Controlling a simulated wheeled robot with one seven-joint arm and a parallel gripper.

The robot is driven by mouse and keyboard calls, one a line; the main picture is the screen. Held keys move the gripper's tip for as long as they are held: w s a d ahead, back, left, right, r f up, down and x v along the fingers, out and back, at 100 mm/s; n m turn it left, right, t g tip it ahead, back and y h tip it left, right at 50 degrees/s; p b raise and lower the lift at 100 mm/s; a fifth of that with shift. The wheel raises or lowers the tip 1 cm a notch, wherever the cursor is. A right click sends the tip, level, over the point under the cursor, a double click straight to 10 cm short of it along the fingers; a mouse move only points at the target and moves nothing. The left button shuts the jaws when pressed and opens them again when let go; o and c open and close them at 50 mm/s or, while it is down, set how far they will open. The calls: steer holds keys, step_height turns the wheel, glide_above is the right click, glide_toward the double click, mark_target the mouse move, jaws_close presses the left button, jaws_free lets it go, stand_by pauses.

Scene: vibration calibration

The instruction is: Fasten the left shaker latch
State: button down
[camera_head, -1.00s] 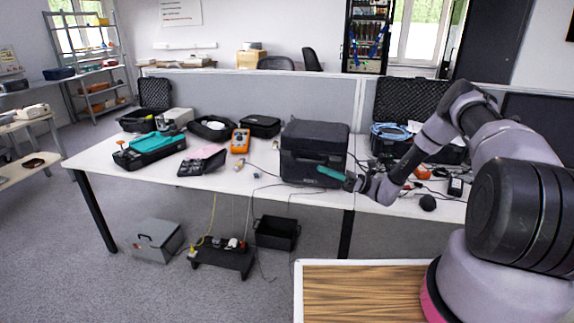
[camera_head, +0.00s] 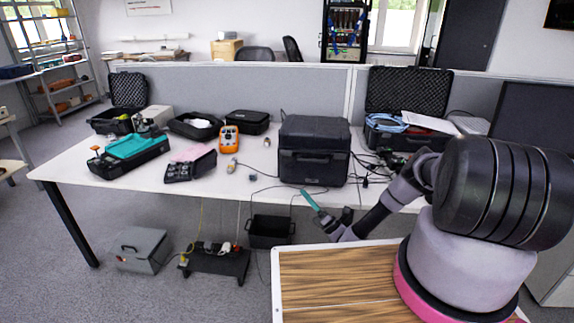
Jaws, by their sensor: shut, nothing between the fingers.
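A black box-like case (camera_head: 314,150) stands upright on the white table, with a seam under its lid and a handle on its front. It may be the shaker, though I cannot be sure. No separate left latch can be made out on it at this size. My gripper (camera_head: 309,199) is in front of and below the case, near the table's front edge, and apart from it. Its narrow teal fingers are shut and point up and left. Nothing is held.
The white table (camera_head: 75,168) has an orange meter (camera_head: 229,139), a teal-topped device (camera_head: 137,146) and loose cables. An open case (camera_head: 408,90) stands right of the box. A wood-topped surface (camera_head: 335,285) lies in front. A black bin (camera_head: 271,231) sits on the floor.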

steer(key=shift+a, duration=0.1)
glide_toward(281, 153)
steer(key=shift+x, duration=2.3)
steer(key=shift+s+a+r+m+t+h, duration=0.1)
steer(key=shift+r+m+t+h, duration=0.1)
steer(key=shift+m+h, duration=0.45)
steer(key=shift+a+r+m+t+h, duration=0.1)
steer(key=shift+m+t+h, duration=0.1)
steer(key=shift+m+h, duration=0.4)
step_height(281, 153, up, 4)
steer(key=m+h, duration=0.2)
steer(key=m, duration=0.2)
steer(key=m+g+h, duration=0.1)
steer(key=m+h, duration=0.2)
steer(key=m, duration=0.1)
steer(key=shift+d+f+h, duration=0.15)
steer(key=shift+f+h, duration=0.1)
